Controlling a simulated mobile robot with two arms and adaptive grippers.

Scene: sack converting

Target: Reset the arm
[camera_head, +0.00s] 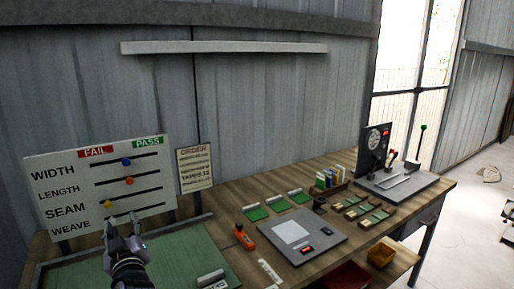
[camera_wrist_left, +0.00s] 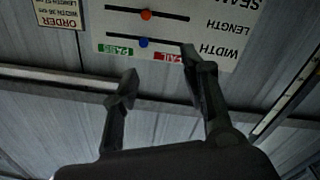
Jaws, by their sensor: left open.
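My left gripper (camera_head: 122,228) is raised at the lower left of the head view, in front of the lower edge of the white inspection board (camera_head: 60,165). Its two fingers are spread with nothing between them. In the left wrist view the open left gripper (camera_wrist_left: 160,85) points toward the upside-down board (camera_wrist_left: 225,20). The board has sliders for width, length, seam and weave under FAIL and PASS labels. The blue knob (camera_head: 126,162), the orange knob (camera_head: 129,181) and a yellow knob (camera_head: 108,229) show; the gripper partly covers the bottom rows. My right gripper is not in view.
A green mat (camera_head: 190,250) lies below the board. An order sign (camera_head: 194,168) stands beside it. On the wooden bench are an orange tool (camera_head: 244,238), a grey scale (camera_head: 300,235), green-topped pads (camera_head: 255,212) and a machine with a dark screen (camera_head: 374,150). A yellow bin (camera_head: 381,254) sits lower.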

